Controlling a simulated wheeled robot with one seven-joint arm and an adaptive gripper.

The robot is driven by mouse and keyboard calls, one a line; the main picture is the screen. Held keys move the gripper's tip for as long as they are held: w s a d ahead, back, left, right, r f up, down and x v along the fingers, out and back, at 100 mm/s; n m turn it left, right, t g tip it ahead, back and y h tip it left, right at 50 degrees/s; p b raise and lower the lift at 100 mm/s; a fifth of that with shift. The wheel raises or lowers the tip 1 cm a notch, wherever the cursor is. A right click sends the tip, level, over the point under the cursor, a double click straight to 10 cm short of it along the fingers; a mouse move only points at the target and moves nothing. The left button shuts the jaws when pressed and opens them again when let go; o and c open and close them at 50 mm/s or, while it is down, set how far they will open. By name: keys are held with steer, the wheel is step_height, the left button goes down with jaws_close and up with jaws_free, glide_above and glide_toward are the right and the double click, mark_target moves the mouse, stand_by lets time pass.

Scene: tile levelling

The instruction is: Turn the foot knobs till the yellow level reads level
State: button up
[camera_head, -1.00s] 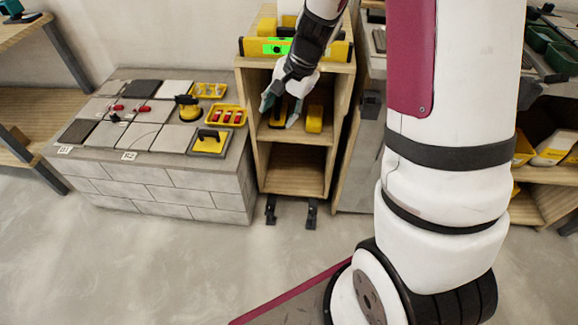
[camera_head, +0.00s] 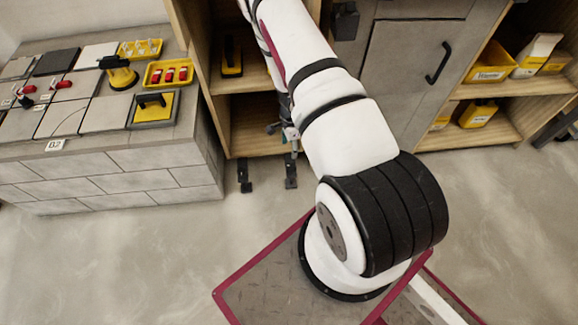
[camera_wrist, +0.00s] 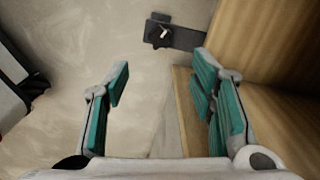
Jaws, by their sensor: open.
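The wooden cabinet (camera_head: 258,133) stands on the floor, its top and the yellow level outside the present views. Two dark feet stick out from its base, the left foot (camera_head: 245,178) and the right foot (camera_head: 291,172). In the wrist view one dark foot (camera_wrist: 185,38) lies ahead with a small pale knob (camera_wrist: 157,36) on its outer end; I cannot tell which foot it is. My gripper (camera_wrist: 162,82) is open and empty, its teal-padded fingers apart, low beside the wood and short of the knob. In the head view it is mostly hidden by my arm.
A grey cabinet (camera_head: 400,70) and shelves with yellow boxes (camera_head: 490,64) stand at right. The front floor is clear.

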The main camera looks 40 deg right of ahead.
mark_target(291, 166)
step_height(291, 166, down, 14)
steer(key=b, duration=0.5)
steer(key=shift+r, duration=0.25)
steer(key=shift+c, duration=0.6)
steer(key=c, duration=1)
